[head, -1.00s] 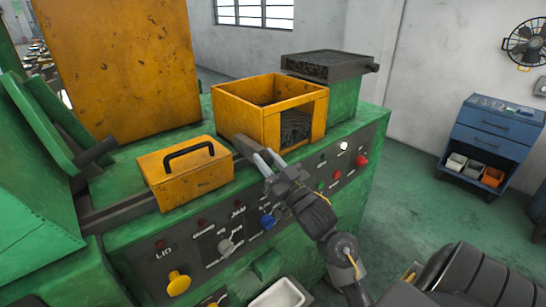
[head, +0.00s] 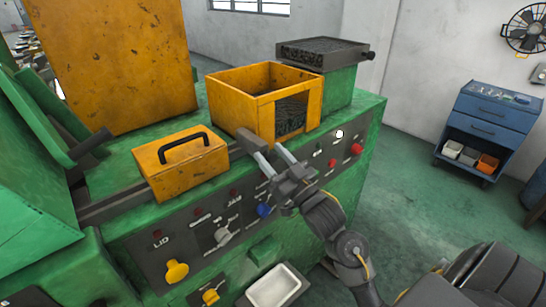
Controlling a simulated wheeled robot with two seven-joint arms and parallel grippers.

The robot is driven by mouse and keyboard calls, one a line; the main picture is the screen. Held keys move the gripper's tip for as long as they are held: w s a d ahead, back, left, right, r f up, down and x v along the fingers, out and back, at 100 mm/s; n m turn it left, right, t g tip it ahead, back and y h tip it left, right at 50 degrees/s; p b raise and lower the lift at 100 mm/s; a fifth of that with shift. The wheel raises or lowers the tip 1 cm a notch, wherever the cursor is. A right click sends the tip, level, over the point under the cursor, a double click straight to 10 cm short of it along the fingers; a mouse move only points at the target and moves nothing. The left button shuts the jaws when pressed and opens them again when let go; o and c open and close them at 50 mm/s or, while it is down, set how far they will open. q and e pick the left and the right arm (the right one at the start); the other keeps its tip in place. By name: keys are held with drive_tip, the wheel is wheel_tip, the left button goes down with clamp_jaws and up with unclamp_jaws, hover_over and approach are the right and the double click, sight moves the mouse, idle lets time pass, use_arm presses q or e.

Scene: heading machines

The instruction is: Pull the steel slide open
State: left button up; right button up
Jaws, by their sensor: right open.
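A narrow grey steel piece (head: 251,138), which looks like the steel slide, sticks out at the lower front of the open yellow box (head: 230,108) on the green machine. My right gripper (head: 269,152) is open just in front of the box, its two pale fingers pointing at it. The left finger overlaps the near end of the grey piece in the picture; I cannot tell whether they touch. Nothing shows held between the fingers. My left gripper is not in view.
A yellow cover with a black handle (head: 183,146) stands left of the box. A dark slab with a side knob (head: 325,52) tops the green block behind. Knobs and buttons line the front panel (head: 190,232). A white tray (head: 274,287) sits below. Open floor lies right.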

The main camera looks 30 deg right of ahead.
drive_tip(key=shift+f, duration=0.1)
drive_tip(key=shift+s+f, duration=0.2)
drive_tip(key=b+v, duration=0.4)
drive_tip(key=v, duration=0.6)
drive_tip(key=shift+s+r, duration=0.2)
drive_tip(key=shift+s, duration=0.05)
